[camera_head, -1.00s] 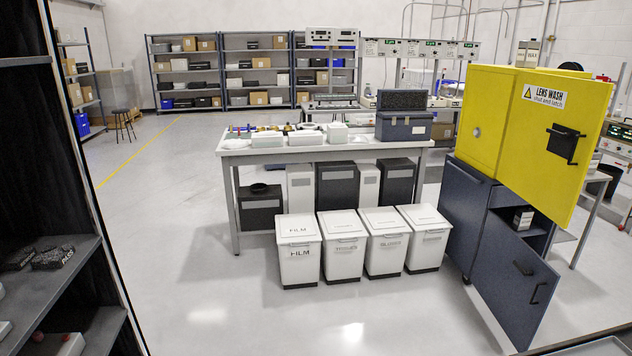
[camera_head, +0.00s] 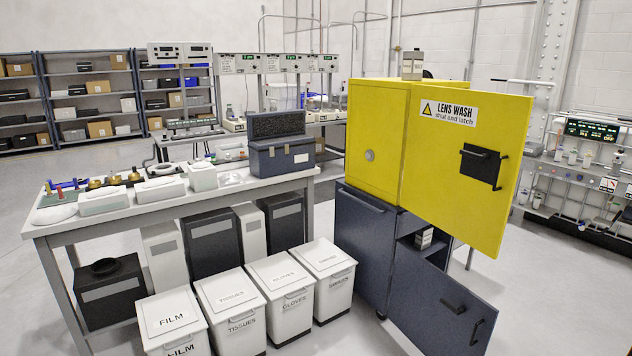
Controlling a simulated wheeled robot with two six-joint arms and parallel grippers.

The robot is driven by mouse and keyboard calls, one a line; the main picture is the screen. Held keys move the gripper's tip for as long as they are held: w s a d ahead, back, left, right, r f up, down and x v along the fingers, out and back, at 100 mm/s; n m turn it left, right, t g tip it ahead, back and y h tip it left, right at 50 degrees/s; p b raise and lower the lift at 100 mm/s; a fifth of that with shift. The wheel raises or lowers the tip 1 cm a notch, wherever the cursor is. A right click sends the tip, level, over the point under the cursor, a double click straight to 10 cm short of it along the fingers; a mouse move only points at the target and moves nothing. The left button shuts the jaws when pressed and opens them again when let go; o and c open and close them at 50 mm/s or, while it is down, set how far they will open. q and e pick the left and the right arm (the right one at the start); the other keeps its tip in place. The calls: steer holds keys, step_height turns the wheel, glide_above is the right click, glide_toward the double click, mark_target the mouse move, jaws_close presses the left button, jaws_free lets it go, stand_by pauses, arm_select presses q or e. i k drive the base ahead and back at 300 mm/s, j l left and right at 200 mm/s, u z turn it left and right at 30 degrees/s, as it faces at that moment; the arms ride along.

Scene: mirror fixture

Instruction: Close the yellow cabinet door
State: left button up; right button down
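The yellow cabinet (camera_head: 378,135) stands right of centre on top of a dark blue lower cabinet (camera_head: 362,235). Its yellow door (camera_head: 450,200) swings out to the right and stands open. The door carries a "LENS WASH shut and latch" label (camera_head: 449,112) and a black latch handle (camera_head: 482,166). The inside of the yellow cabinet is hidden behind the door. The lower blue door (camera_head: 425,300) also hangs open, with a small box on the shelf behind it. Neither of my grippers shows in this view.
A work table (camera_head: 190,200) with trays and a blue case (camera_head: 283,158) stands to the left. White lidded bins (camera_head: 232,300) stand in front of it. A bench with instruments (camera_head: 580,190) is at the right. Floor shows right of the lower door.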

mark_target(469, 199)
steer(key=i+z, duration=0.35)
steer(key=i+j+z, duration=0.1)
steer(key=z, duration=0.25)
steer(key=i+j+z, duration=0.15)
steer(key=i+z, duration=0.2)
